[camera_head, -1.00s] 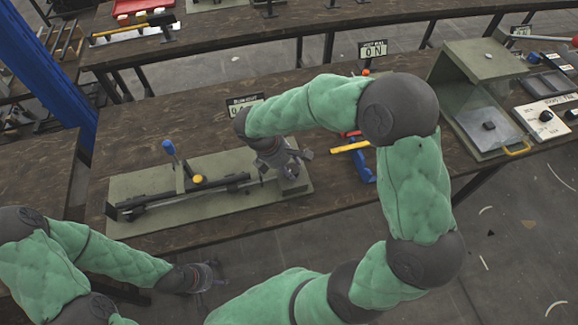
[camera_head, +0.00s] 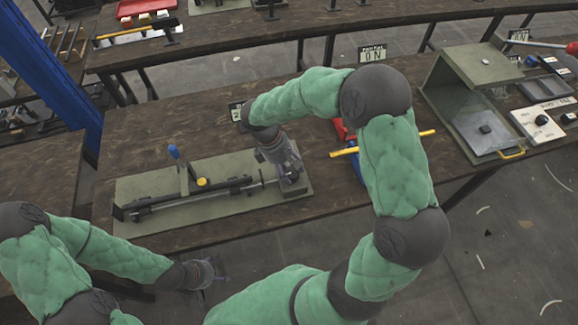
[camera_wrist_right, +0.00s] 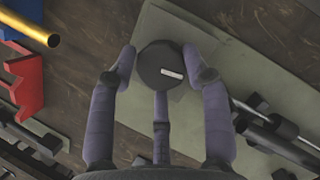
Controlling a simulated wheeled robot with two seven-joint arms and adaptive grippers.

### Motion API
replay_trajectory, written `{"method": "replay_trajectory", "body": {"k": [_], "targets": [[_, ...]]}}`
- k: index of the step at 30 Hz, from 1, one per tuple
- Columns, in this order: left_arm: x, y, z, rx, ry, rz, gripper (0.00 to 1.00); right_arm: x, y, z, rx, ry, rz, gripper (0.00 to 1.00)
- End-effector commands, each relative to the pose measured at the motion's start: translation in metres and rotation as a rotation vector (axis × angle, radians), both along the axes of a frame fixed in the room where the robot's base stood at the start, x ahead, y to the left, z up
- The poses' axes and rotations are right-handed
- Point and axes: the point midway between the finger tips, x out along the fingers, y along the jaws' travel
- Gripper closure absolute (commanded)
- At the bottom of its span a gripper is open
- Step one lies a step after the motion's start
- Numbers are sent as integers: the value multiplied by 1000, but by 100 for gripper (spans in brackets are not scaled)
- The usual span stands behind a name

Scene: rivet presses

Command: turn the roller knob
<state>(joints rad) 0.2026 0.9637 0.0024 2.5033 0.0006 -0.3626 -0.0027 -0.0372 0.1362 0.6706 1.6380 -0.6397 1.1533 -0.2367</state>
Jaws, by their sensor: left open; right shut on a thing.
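The roller knob is a dark round cap with a short white mark (camera_wrist_right: 171,73) in the right wrist view. My right gripper (camera_wrist_right: 160,62) has its purple-grey fingers around the knob, shut on it. In the head view my right gripper (camera_head: 291,182) points down at the right end of the roller fixture and hides most of the knob. The fixture has a long black rail (camera_head: 185,201) on a grey-green plate (camera_head: 140,185). A blue-tipped lever (camera_head: 174,152) and a yellow button (camera_head: 202,182) stand on it. My left gripper (camera_head: 212,274) is open and empty, in front of the bench.
A yellow bar (camera_head: 344,152) and a red part (camera_head: 342,129) lie right of the fixture, partly behind my right arm. A grey-green press housing (camera_head: 475,68) stands further right. A small sign (camera_head: 236,111) stands behind my right wrist. The bench left of the sign is clear.

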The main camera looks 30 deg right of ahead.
Motion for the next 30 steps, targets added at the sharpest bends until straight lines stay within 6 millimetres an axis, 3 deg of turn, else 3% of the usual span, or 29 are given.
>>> {"method": "replay_trajectory", "body": {"k": [12,30], "targets": [[0,0,12,0,0,0,31,-4,-2,0,-3,14,-216,84],[0,0,13,0,0,0,31,-5,-1,-2,-3,18,-252,84]]}}
